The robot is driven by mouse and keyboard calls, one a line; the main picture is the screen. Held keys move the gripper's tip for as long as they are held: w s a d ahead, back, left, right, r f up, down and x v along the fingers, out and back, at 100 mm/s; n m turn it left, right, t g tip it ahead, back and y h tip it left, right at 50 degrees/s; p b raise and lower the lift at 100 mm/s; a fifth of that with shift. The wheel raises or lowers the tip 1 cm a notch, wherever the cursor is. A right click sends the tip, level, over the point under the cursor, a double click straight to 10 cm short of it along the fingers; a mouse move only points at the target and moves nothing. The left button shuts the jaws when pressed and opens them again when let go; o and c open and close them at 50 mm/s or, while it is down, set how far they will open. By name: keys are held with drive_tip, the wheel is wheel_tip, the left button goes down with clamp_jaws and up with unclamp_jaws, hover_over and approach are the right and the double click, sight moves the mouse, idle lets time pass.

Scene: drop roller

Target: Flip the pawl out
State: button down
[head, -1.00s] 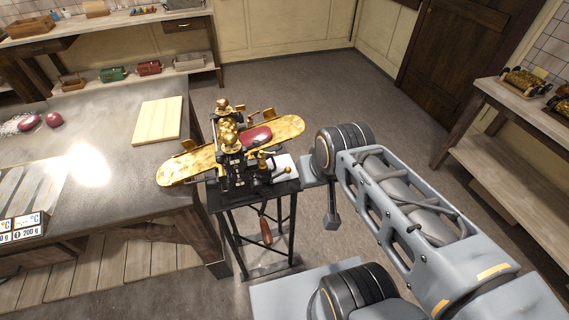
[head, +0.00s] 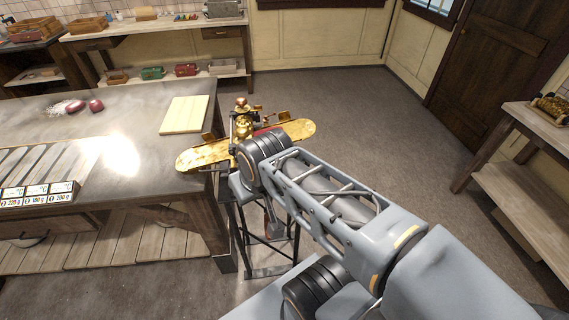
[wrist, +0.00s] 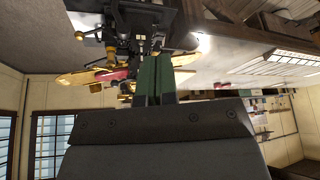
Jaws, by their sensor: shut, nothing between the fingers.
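The drop roller machine, with brass trays and a dark frame, stands on a black stand beside the counter. In the head view its brass tray (head: 205,156) and upper part show, while my arm covers its right front. In the wrist view, which is turned over, the dark machine frame (wrist: 125,14) is at the top, with a small brass knob (wrist: 79,36) at its left. My gripper (wrist: 157,58) shows there as two green fingers, shut and empty, with tips close to the frame; contact cannot be told. I cannot make out the pawl for certain. My gripper is hidden in the head view.
A stone counter (head: 150,107) is left of the machine, with a pale board (head: 184,115) and red pieces (head: 96,105) on it. Shelves stand along the back wall. A wooden side table (head: 515,165) is at the right. The floor between is clear.

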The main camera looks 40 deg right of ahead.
drive_tip(key=w+d+n+g+b, duration=0.1)
drive_tip(key=w+d+n, duration=0.3)
drive_tip(key=d, duration=0.3)
drive_tip(key=w+d+f+n+g+y+b, duration=0.1)
drive_tip(key=w+d+n, duration=0.3)
drive_tip(key=d, duration=0.4)
drive_tip(key=w+d+n+g+y+b, duration=0.1)
drive_tip(key=w+d+n+b, duration=0.2)
drive_tip(key=d, duration=0.5)
drive_tip(key=shift+w+f+n+g, duration=0.3)
drive_tip(key=shift+w+n, duration=0.5)
drive_tip(key=shift+n, duration=0.2)
drive_tip(key=p+x, duration=0.1)
drive_tip(key=x, duration=0.9)
drive_tip(key=f, duration=0.2)
drive_tip(key=shift+d+f+p, duration=0.3)
drive_tip(key=shift+f+p, duration=0.05)
drive_tip(key=shift+p, duration=0.05)
drive_tip(key=shift+s+d+f, duration=0.1)
drive_tip(key=shift+f, duration=0.45)
